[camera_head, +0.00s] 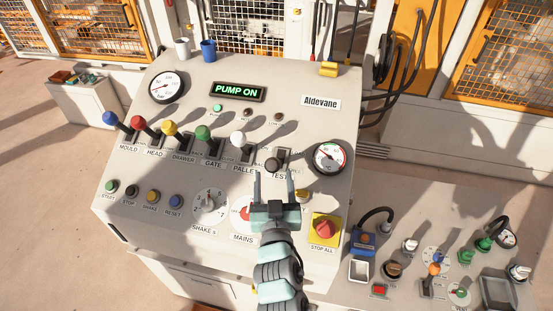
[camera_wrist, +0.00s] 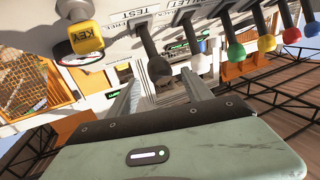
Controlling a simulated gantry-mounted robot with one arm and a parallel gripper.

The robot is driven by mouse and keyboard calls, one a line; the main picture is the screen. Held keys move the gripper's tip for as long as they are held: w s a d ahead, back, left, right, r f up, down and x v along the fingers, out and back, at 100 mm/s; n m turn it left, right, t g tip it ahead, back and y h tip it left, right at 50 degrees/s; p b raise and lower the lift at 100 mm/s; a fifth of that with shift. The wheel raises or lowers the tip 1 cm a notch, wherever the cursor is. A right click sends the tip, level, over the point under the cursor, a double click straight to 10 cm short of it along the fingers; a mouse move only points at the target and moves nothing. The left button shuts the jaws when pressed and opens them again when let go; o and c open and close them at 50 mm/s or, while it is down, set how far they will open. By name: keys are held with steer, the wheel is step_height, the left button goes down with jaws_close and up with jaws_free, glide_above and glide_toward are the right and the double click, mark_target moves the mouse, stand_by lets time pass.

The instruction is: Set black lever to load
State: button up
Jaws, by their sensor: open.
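The black lever (camera_head: 272,165) stands at the right end of the lever row on the sloped panel, over a plate marked TEST. Its knob tips toward the panel's front edge. It also shows in the wrist view (camera_wrist: 158,70), where TEST reads upside down. I cannot read any load mark. My gripper (camera_head: 274,177) is open, its two fingers pointing up the panel just in front of the black knob. In the wrist view the knob lies between and beyond the fingertips (camera_wrist: 162,90); I cannot tell if they touch it.
The white lever (camera_head: 238,139) stands just left of the black one. Green, yellow, red and blue levers continue leftward. A pressure dial (camera_head: 330,158) is to the right. The red stop button (camera_head: 324,229) and mains dial (camera_head: 243,213) lie near my gripper. The lit sign (camera_head: 238,91) reads PUMP ON.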

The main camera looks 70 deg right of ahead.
mark_target(273, 159)
steer(key=p+x, duration=0.2)
steer(key=x, duration=0.5)
steer(key=shift+d+r+p, duration=0.1)
steer(key=shift+p, duration=0.2)
steer(key=shift+w+d, duration=0.4)
steer(key=shift+d, duration=0.2)
jaws_close()
